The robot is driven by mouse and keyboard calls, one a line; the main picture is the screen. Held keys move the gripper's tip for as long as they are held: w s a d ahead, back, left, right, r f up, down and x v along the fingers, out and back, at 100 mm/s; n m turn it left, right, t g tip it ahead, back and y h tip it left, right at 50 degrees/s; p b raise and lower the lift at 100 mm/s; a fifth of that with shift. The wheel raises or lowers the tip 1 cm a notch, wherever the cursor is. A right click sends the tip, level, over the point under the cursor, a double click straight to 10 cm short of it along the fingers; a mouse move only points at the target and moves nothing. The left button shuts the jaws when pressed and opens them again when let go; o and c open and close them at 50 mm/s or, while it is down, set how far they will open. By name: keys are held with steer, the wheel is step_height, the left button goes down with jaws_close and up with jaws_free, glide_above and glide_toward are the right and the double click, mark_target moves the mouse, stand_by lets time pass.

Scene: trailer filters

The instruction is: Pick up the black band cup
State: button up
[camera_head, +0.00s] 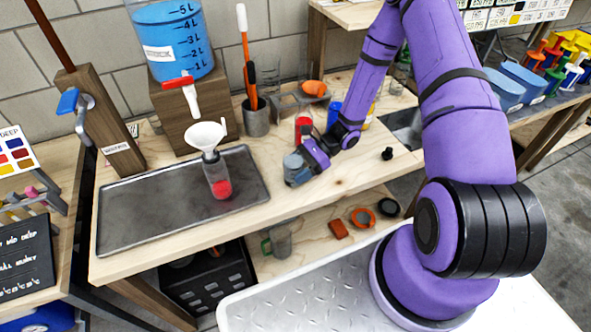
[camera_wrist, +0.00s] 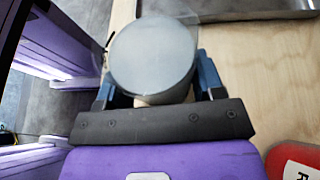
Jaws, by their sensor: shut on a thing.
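A grey cup-like cylinder (camera_head: 294,169) is at the front edge of the wooden bench, right of the metal tray. My gripper (camera_head: 303,164) reaches it from the right and is shut on it. In the wrist view the same grey cup (camera_wrist: 152,55) fills the space between the blue fingers of my gripper (camera_wrist: 155,88), its round grey end facing the camera. No black band shows clearly on it. I cannot tell whether it touches the bench.
A metal tray (camera_head: 130,217) holds a clear bottle (camera_head: 217,176) with red contents and a white funnel (camera_head: 207,136). A red can (camera_head: 303,126) and a blue can (camera_head: 334,113) stand close behind my gripper. A small black knob (camera_head: 387,154) lies to the right.

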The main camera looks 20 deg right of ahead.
mark_target(296, 162)
steer(key=shift+r, duration=0.15)
steer(key=shift+r, duration=1.55)
steer(key=s+d+r, duration=0.1)
steer(key=s+d, duration=0.1)
steer(key=s, duration=1.3)
steer(key=shift+s+d+r, duration=0.15)
steer(key=shift+s+r, duration=0.05)
steer(key=shift+s, duration=0.15)
steer(key=shift+s, duration=0.1)
